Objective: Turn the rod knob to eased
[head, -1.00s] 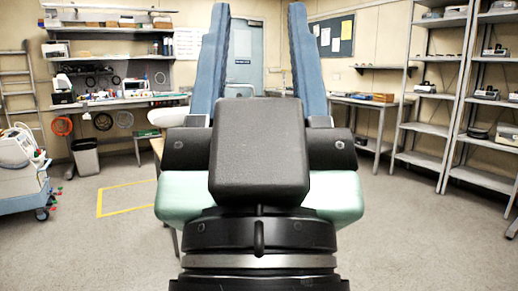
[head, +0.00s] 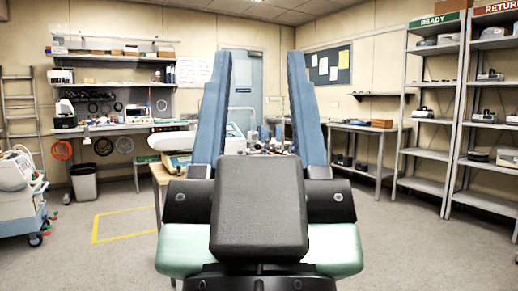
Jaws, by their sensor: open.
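My gripper (head: 258,55) fills the middle of the head view. Its two blue fingers point away from me and stand wide apart, with nothing held between them. Its black block and pale green body hide part of the room behind. I cannot make out the rod knob. Several small pieces of equipment (head: 262,132) show between the fingers, too small and partly covered to tell apart.
A wooden-edged table (head: 160,178) stands just left of my gripper. A blue-and-white cart (head: 20,190) is at the left edge, near a grey bin (head: 84,182). Shelves marked READY (head: 434,115) and RETURN (head: 490,110) stand at right.

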